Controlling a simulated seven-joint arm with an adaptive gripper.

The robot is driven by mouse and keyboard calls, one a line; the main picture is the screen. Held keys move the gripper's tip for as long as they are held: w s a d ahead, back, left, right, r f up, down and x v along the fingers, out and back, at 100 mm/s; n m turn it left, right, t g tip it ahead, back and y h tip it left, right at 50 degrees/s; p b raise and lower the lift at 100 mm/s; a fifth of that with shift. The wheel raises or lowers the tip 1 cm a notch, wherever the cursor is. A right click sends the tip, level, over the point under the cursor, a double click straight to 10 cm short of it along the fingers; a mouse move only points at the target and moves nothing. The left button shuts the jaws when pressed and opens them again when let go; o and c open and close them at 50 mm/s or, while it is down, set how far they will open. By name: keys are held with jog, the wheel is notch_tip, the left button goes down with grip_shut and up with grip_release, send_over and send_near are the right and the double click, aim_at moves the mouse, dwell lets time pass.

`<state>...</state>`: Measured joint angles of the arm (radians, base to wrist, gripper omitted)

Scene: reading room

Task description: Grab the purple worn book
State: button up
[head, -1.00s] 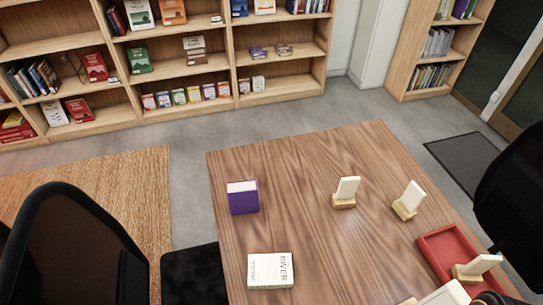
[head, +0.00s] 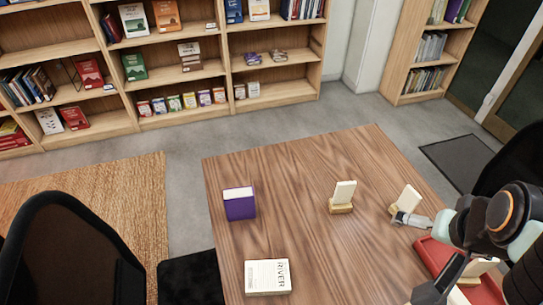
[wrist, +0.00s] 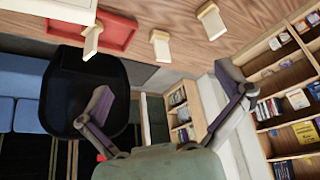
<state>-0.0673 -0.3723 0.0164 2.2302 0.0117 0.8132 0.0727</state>
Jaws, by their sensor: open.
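The purple book (head: 240,204) stands upright on the left part of the wooden table in the head view, with its pale page edge facing up. Whether it is worn is too small to tell. It does not show in the wrist view. My gripper (head: 412,220) is at the table's right side, well to the right of the book and close to a cream card on a stand. In the wrist view my gripper (wrist: 165,84) has its two fingers spread wide with nothing between them.
A white book (head: 267,277) lies flat near the table's front. Cream cards on wooden stands (head: 342,198) (head: 405,201) stand between my gripper and the purple book's side of the table. A red tray (head: 432,255) is at the right. The table's middle is clear. Chairs flank the table.

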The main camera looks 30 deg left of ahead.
jog(key=w+a+r+n+t, duration=0.1)
jog(key=w+a, duration=0.6)
jog(key=w, duration=0.3)
jog(key=w+a+f+n+y, duration=0.1)
jog(key=w+a+f, duration=0.15)
jog(key=a, duration=0.45)
jog(key=w+a+f+n+y, duration=0.1)
jog(key=w+a+f, duration=0.15)
jog(key=a, duration=0.35)
jog(key=n+g, duration=0.3)
jog(key=n, duration=0.2)
send_near(238, 194)
jog(key=shift+y, duration=0.3)
jog(key=x, duration=0.5)
jog(key=shift+d+f, duration=0.1)
jog(key=shift+d, duration=0.3)
jog(key=shift+a+f, duration=0.25)
jog(key=x, duration=0.6)
jog(key=shift+w, duration=0.1)
jog(key=shift+d+r, duration=0.1)
jog(key=c, duration=1)
